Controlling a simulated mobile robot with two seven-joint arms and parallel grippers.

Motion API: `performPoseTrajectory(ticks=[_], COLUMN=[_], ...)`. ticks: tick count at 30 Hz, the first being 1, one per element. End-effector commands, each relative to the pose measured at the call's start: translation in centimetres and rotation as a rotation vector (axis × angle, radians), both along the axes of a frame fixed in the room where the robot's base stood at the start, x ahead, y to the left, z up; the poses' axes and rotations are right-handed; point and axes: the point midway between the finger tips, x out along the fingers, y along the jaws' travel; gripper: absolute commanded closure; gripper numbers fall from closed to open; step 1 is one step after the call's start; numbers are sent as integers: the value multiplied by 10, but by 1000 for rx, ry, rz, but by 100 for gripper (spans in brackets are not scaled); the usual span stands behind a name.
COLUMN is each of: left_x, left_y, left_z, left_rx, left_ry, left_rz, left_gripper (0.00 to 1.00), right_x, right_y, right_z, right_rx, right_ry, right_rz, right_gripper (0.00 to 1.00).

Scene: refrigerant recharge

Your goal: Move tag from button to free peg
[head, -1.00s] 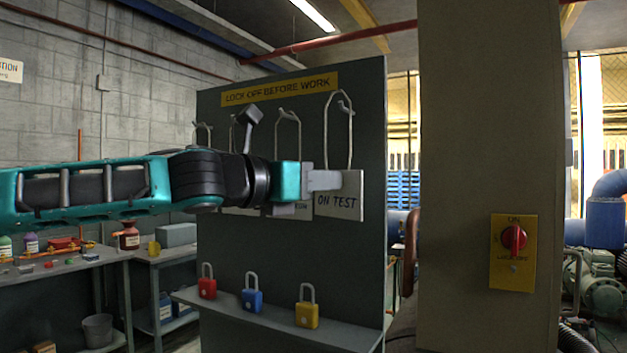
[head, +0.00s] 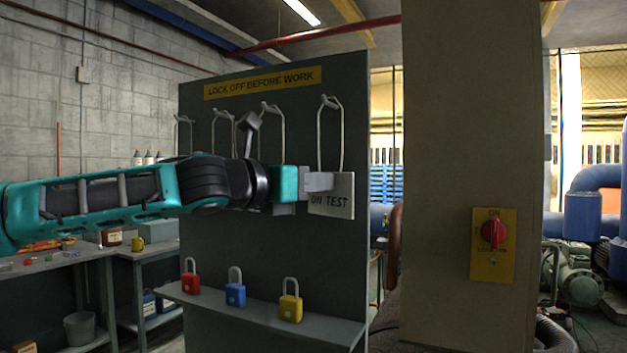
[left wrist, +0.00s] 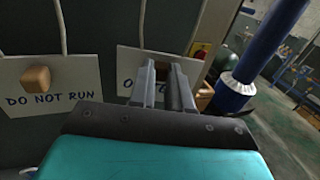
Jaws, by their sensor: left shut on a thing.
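A white "ON TEST" tag (head: 331,200) is held upright against the right part of the dark grey board. Its wire loop (head: 343,140) rises to the rightmost peg (head: 330,101); I cannot tell whether the loop is over that peg. My left gripper (head: 328,182) is shut on the tag from the left. In the left wrist view its fingers (left wrist: 165,75) cover much of the tag (left wrist: 127,72). The red button (head: 493,234) is on a yellow plate on the pillar, with no tag on it. My right gripper is out of view.
More wire loops hang on the other pegs (head: 268,107); my arm hides their tags. A "DO NOT RUN" tag (left wrist: 50,95) with a wooden block hangs to the left. Red, blue and yellow padlocks (head: 290,308) stand on the shelf (head: 255,319) below. The pillar (head: 470,120) stands right of the board.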

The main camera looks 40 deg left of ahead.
Motion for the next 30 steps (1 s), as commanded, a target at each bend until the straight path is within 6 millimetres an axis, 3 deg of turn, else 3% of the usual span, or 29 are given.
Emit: performPoseTrajectory(ticks=[11, 12, 21, 30], left_x=[0, 0, 0, -2], left_y=[0, 0, 0, 0], left_z=[0, 0, 0, 0], left_rx=[0, 0, 0, 2], left_ry=[0, 0, 0, 0], left_rz=[0, 0, 0, 0], left_gripper=[100, 81, 52, 52], right_x=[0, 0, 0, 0], right_y=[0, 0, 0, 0], right_z=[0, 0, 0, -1], right_rx=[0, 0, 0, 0], right_ry=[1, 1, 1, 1], right_rz=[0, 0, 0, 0], right_gripper=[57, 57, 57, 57])
